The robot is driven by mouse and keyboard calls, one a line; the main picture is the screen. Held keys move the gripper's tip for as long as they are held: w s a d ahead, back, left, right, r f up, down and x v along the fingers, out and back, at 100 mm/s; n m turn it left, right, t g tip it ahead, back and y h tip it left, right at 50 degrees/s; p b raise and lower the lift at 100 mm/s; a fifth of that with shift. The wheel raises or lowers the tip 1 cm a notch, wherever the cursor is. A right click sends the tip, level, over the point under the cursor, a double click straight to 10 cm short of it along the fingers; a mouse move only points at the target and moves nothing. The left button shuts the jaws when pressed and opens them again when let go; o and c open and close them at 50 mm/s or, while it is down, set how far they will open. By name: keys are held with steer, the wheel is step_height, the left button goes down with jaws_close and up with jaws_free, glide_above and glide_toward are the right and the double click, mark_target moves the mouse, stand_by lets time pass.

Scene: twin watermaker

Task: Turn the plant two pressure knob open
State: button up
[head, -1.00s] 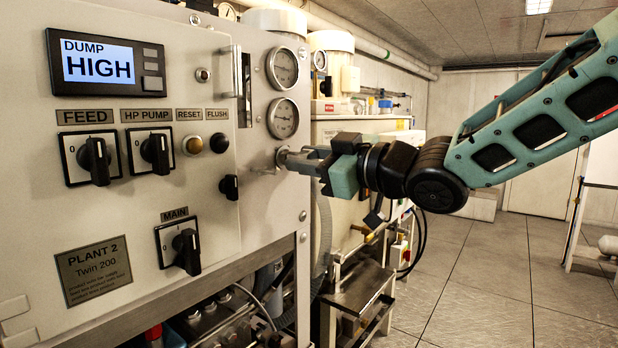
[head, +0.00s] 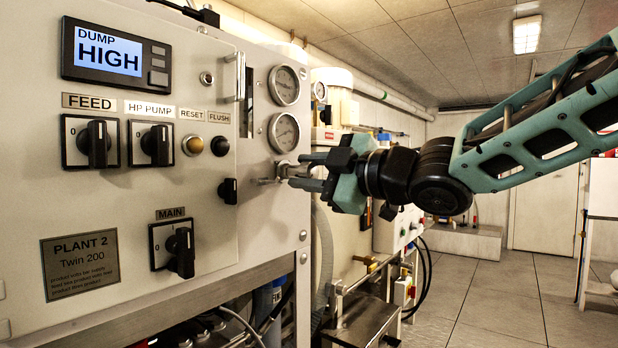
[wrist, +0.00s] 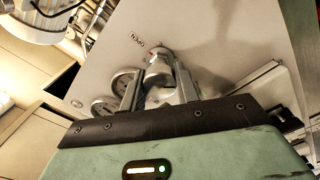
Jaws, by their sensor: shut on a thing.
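The plant two pressure knob (head: 281,170) is a small silver metal handle on the right of the Plant 2 panel (head: 148,215), below two round gauges. My gripper (head: 300,171) comes from the right with its two grey fingers around the handle, one above the other. In the wrist view the metal knob (wrist: 158,68) sits between the fingers (wrist: 159,88), which are shut on it. The fingers partly hide the knob. The display (head: 108,50) reads DUMP HIGH.
Two pressure gauges (head: 284,132) sit just above the knob. A black knob (head: 228,190) and the feed, HP pump and main switches (head: 172,250) are to the left. A hose (head: 322,255) hangs below right. Open floor (head: 500,280) lies at right.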

steer(key=shift+f, duration=0.1)
stand_by(0.3)
steer(key=o, duration=1)
steer(key=shift+d, duration=0.1)
steer(key=p+v, duration=0.1)
steer(key=v, duration=1.6)
steer(key=shift+s, duration=0.15)
